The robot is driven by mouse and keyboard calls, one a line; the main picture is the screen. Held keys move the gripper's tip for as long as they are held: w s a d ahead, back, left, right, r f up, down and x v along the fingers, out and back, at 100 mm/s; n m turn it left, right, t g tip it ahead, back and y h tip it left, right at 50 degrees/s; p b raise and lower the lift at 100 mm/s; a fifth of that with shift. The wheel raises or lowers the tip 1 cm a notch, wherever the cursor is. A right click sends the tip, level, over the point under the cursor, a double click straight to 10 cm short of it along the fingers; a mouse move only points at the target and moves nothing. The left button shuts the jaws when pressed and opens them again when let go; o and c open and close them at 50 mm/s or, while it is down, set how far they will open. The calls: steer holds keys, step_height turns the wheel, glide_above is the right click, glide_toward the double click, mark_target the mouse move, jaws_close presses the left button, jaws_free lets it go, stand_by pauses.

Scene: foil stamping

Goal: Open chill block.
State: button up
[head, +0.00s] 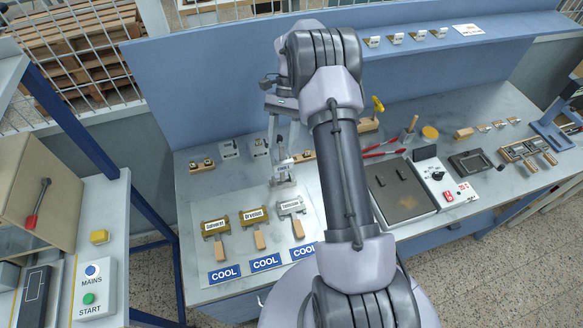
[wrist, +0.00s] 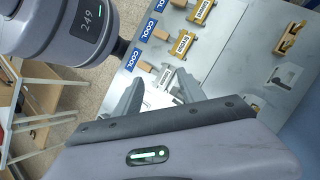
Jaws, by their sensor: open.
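No part is marked as the chill block, and I cannot tell which it is. A pale plate (head: 206,256) on the bench bears a row of plates with wooden handles above blue COOL signs (head: 266,263). Two are brass (head: 253,216) and the rightmost is silver-grey (head: 291,206). My gripper (head: 283,178) is above the back of this pale plate, behind the silver-grey one. In the wrist view my gripper (wrist: 158,95) has its fingers spread, with a pale silver piece between them in the picture. I cannot tell whether they touch anything.
Small grey holders (head: 229,149) and brass pieces stand behind the pale plate. A dark hot plate (head: 405,197) with a white switch box (head: 436,180) lies to the right. Red-handled tools (head: 382,149) lie behind it. A blue back panel (head: 205,75) rises behind the bench.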

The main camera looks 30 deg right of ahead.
steer(key=s+a, duration=0.3)
steer(key=s, duration=0.6)
steer(key=shift+s+r+b, duration=0.15)
steer(key=shift+r+b, duration=0.25)
steer(key=shift+r, duration=0.05)
